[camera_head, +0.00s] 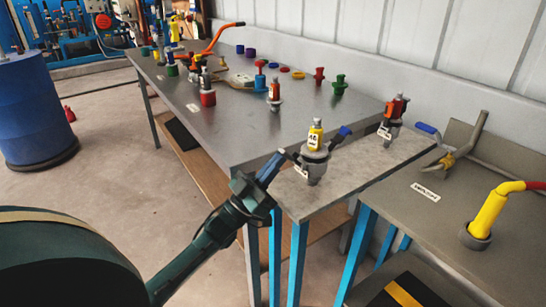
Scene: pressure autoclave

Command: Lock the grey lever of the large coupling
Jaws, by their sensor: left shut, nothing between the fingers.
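The large coupling (314,168) is a grey body standing upright near the front of the narrow table end, with a yellow labelled cylinder (315,137) on top. One lever with a blue tip (345,131) sticks out up and to the right. On its left side a grey-blue bar (270,167) slants down towards my left gripper (262,186). My left gripper is shut and empty, just left of the coupling at the table edge. I cannot tell whether it touches the bar. My right gripper is not in view.
A smaller coupling (392,118) with a red and orange top stands behind to the right. Several coloured fittings and an orange-handled tool (222,38) lie on the long table (255,108). A right-hand bench (425,225) carries a yellow pipe (488,213). A blue barrel (33,110) stands left.

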